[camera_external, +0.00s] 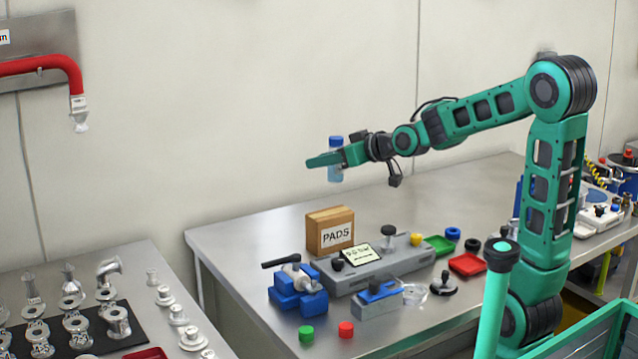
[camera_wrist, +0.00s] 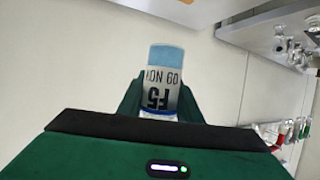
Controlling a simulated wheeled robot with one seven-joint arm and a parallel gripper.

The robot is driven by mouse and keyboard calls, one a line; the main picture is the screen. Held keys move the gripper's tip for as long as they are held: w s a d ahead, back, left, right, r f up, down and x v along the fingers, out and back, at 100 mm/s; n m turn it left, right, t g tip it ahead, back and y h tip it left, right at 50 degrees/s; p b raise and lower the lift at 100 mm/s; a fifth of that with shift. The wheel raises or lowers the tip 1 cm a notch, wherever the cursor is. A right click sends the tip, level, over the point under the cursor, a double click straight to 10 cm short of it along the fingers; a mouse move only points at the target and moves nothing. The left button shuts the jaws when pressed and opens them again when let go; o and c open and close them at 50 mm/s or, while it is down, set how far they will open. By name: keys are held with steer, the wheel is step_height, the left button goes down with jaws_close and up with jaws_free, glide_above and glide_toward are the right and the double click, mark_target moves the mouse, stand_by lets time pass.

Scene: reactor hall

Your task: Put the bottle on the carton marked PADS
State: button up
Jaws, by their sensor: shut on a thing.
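The bottle (camera_external: 335,173) has a blue cap and a pale blue body. My gripper (camera_external: 337,158) is shut on it and holds it upright in the air, above the bench and over the carton's area. In the wrist view the bottle (camera_wrist: 160,85) sits between the green fingers of my gripper (camera_wrist: 158,100), with dark lettering on its label. The brown carton marked PADS (camera_external: 330,231) stands on the bench below the bottle, with a clear gap between them. Its top looks bare.
A grey block with knobs and a sign (camera_external: 365,270) stands just right of the carton. A blue vise (camera_external: 296,288) is in front. Green (camera_external: 440,244) and red trays (camera_external: 467,264) lie to the right. The steel bench (camera_external: 240,241) is clear left of the carton.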

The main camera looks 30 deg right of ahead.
steer(key=s+a+r+n+g+y, duration=0.15)
steer(key=s+a, duration=0.35)
steer(key=a, duration=0.5)
steer(key=w+d+f+n, duration=0.1)
steer(key=w+d+f, duration=0.6)
steer(key=d+f, duration=0.2)
steer(key=shift+f+y, duration=0.45)
steer(key=shift+f, duration=0.3)
steer(key=shift+d, duration=0.1)
steer(key=o, duration=1)
steer(key=shift+f, duration=0.1)
steer(key=shift+o, duration=0.5)
